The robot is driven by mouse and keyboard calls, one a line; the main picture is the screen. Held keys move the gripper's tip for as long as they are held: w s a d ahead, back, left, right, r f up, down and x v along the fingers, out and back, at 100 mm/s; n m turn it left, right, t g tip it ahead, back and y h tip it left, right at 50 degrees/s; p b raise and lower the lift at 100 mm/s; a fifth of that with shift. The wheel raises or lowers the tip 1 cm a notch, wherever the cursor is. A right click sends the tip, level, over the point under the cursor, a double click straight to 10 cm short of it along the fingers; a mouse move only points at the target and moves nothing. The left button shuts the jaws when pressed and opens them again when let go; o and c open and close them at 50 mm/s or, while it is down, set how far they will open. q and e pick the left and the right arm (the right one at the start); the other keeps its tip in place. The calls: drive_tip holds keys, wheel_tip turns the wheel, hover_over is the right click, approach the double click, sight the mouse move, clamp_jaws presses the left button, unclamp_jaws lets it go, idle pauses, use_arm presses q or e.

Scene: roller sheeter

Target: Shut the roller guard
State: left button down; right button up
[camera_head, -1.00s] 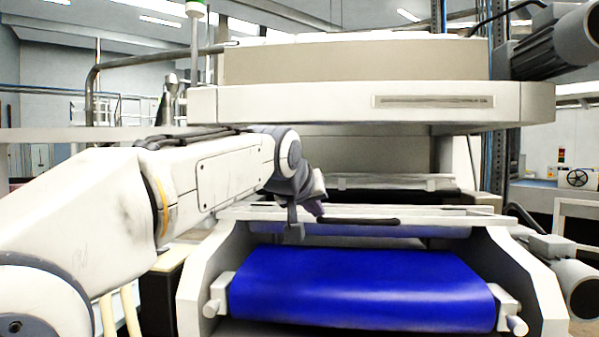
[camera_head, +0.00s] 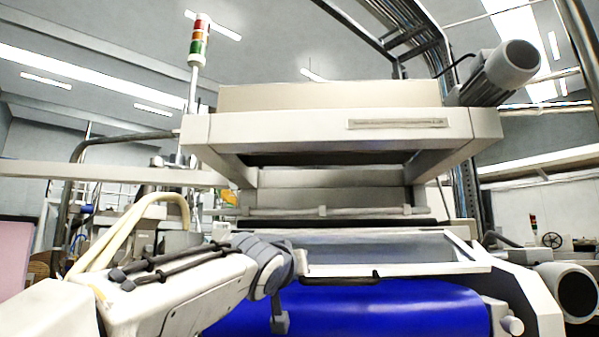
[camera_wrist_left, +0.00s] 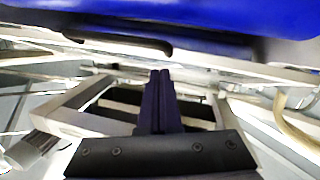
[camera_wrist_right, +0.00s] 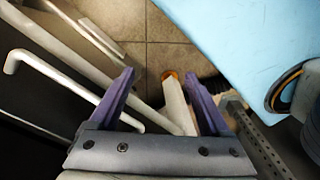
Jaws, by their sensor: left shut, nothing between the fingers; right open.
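The roller guard (camera_head: 390,252) is a pale framed panel with a clear pane above the blue belt (camera_head: 350,308). A black bar handle (camera_head: 340,279) runs along its front edge. The guard slopes, with its front edge just above the belt in the head view; I cannot tell whether it is fully down. My left gripper (camera_wrist_left: 160,78) is shut and empty, its purple fingers pointing toward the frame edge and handle (camera_wrist_left: 120,40) in the left wrist view. Contact is unclear. My right gripper (camera_wrist_right: 158,95) is open and empty, away from the guard.
The machine's large beige hood (camera_head: 330,125) overhangs the guard. A motor (camera_head: 570,290) sticks out at the right. In the right wrist view, white pipes (camera_wrist_right: 60,75) and a light blue surface (camera_wrist_right: 255,40) flank the tiled floor (camera_wrist_right: 165,50).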

wheel_tip(320, 180, down, 4)
drive_tip(key=b, duration=0.3)
drive_tip(key=shift+f, duration=0.1)
idle(0.4)
